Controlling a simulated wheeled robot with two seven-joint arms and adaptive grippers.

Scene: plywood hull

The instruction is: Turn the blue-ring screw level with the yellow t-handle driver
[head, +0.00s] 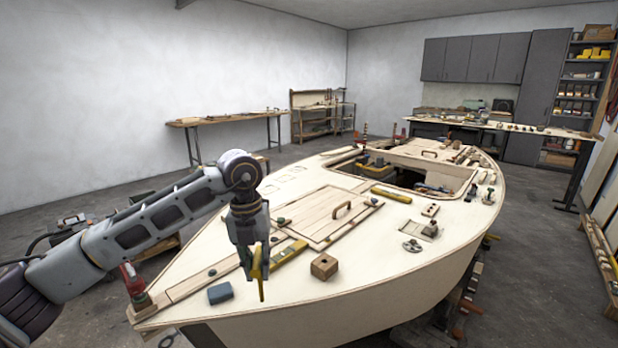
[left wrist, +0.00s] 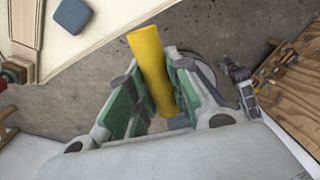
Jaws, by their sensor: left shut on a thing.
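My left gripper (head: 254,262) hangs over the near edge of the boat deck. It is shut on the yellow t-handle driver (head: 261,282), whose lower part points down. In the left wrist view, the driver's yellow bar (left wrist: 152,65) sits between the green-padded fingers of my left gripper (left wrist: 155,100). The floor shows behind it there. I cannot make out the blue-ring screw among the small fittings on the deck. My right gripper is not in view.
A blue block (head: 220,293) and a wooden block (head: 324,266) stand on the deck on either side of the gripper. A yellow level (head: 290,251) lies behind it. A red clamp (head: 133,280) is at the bow. A hatch with a handle (head: 342,210) is farther back.

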